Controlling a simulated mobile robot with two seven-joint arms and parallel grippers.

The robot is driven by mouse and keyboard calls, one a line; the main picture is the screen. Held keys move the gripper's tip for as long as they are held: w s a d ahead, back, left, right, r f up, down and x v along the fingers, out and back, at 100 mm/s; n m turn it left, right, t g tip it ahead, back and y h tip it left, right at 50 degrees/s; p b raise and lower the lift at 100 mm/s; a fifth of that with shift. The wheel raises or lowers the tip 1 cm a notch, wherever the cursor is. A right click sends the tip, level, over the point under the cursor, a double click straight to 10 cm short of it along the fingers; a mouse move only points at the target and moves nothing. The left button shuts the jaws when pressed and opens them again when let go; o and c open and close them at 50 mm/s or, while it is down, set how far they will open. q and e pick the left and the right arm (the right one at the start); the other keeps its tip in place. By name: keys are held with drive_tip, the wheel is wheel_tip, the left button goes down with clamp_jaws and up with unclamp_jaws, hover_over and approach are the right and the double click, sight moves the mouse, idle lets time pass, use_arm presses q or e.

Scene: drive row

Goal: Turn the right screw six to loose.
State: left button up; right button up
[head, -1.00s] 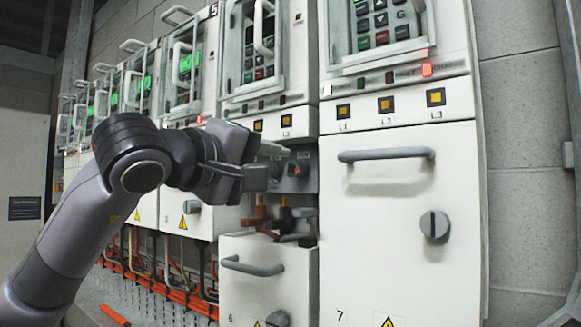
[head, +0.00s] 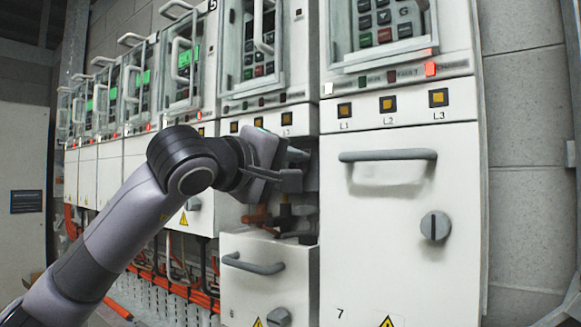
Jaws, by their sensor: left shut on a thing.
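The open bay of unit six (head: 311,180) is at the middle of the head view, above its lowered white cover (head: 266,300). My left gripper (head: 290,181) reaches into the right part of this bay from the left. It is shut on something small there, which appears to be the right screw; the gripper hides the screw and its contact. Orange-brown terminal parts (head: 285,215) show just below the fingers. I cannot tell the screw's turn position. My right gripper is not in view.
Cabinet seven (head: 385,250) stands close on the right, with a handle (head: 388,155) and a round grey latch (head: 435,226). The lowered cover's handle (head: 252,264) sticks out below my gripper. More drive units line the left. Orange cables (head: 175,290) run low behind my arm.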

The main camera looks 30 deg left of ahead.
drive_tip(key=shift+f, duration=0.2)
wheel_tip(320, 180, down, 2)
drive_tip(key=b, duration=0.2)
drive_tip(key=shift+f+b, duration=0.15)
drive_tip(key=shift+b, duration=0.15)
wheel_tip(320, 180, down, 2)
drive_tip(key=shift+b, duration=1.05)
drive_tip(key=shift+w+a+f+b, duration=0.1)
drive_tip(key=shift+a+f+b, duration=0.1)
drive_tip(key=shift+b, duration=0.35)
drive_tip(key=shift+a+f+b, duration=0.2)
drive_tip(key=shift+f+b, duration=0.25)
drive_tip(key=shift+b, duration=0.15)
use_arm(q)
drive_tip(key=n+b, duration=0.1)
drive_tip(key=n, duration=1.8)
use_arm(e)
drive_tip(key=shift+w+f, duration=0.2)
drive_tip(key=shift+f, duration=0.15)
use_arm(q)
drive_tip(key=shift+n, duration=0.4)
